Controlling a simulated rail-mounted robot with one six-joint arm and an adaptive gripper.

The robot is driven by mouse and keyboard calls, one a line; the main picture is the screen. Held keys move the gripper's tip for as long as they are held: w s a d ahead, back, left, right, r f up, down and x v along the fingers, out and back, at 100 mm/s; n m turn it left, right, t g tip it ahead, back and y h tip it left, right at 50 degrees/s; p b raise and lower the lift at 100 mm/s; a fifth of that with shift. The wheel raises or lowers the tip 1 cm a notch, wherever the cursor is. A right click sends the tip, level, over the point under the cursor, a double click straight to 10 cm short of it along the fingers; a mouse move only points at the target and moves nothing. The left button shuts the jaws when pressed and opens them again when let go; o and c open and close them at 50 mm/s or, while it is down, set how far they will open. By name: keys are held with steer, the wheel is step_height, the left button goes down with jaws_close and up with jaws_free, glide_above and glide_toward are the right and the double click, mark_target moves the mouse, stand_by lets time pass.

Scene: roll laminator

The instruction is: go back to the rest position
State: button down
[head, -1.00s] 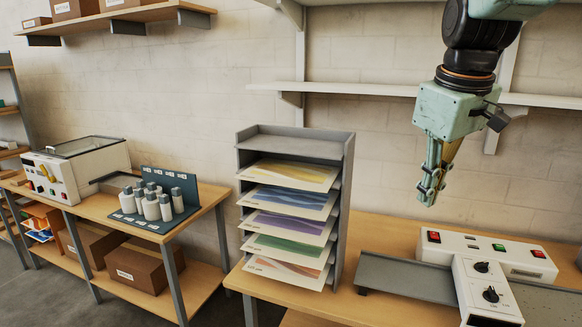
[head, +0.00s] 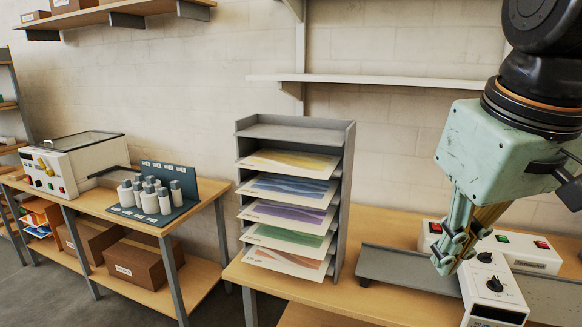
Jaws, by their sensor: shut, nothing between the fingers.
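My gripper (head: 452,256) shows at the right of the head view, a pale green body with its fingers pointing down. Its fingers are shut with nothing between them. It hangs in front of and above the roll laminator (head: 502,291), a white machine with red and green switches and black knobs. The gripper hides part of the laminator's white housing. I cannot tell from this view how far the fingertips are above it.
A grey sheet rack (head: 346,190) with several coloured sheets stands left of the laminator. A grey feed tray (head: 408,271) lies between them. On the left bench are a white machine (head: 75,160) and several small bottles (head: 150,196). A wall shelf (head: 380,82) runs behind.

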steer(key=s+a+f+m+b, duration=0.2)
steer(key=s+f, duration=0.5)
steer(key=s, duration=0.4)
steer(key=shift+s, duration=0.3)
steer(key=shift+r, duration=0.1)
stand_by(0.7)
